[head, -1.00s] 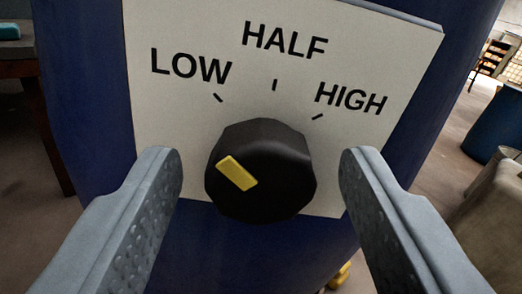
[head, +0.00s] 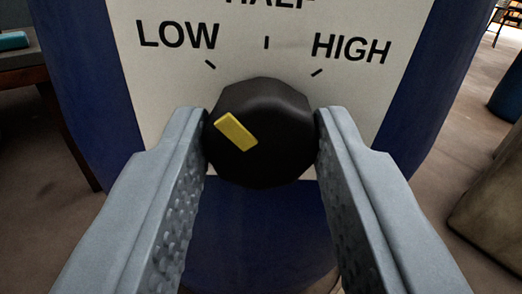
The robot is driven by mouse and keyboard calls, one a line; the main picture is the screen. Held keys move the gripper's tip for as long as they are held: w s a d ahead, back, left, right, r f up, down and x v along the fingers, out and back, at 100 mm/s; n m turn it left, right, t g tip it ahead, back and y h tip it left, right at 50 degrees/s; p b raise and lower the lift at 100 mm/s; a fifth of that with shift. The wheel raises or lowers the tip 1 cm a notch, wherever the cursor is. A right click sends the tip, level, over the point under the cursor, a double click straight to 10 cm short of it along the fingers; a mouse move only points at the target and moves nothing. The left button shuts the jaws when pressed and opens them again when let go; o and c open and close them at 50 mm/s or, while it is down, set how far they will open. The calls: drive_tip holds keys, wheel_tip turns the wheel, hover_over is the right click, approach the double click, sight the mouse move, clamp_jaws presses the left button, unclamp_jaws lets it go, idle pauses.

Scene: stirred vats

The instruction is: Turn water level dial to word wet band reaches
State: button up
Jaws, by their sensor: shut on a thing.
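The black water level dial (head: 275,140) sits on a white label plate (head: 160,85) on the front of a blue vat (head: 258,235). Its yellow pointer (head: 236,131) points up and left, toward the tick by LOW. The plate reads LOW at the left, HALF at the top, cut off by the frame edge, and HIGH at the right. My gripper (head: 262,135) is shut on the dial, one finger at its left side and one at its right. No wet band shows in this view.
A dark wooden table (head: 58,80) with a teal item (head: 13,41) stands at the left. A tan block-like thing (head: 490,195) and another blue vessel (head: 508,92) stand at the right. Bare floor lies between them and the vat.

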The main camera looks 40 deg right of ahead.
drive_tip(key=m, duration=0.4)
drive_tip(key=shift+m, duration=2.1)
drive_tip(key=o, duration=1)
drive_tip(key=shift+c, duration=0.2)
drive_tip(key=v, duration=1.7)
drive_tip(key=shift+s, duration=0.2)
drive_tip(key=shift+a, duration=0.15)
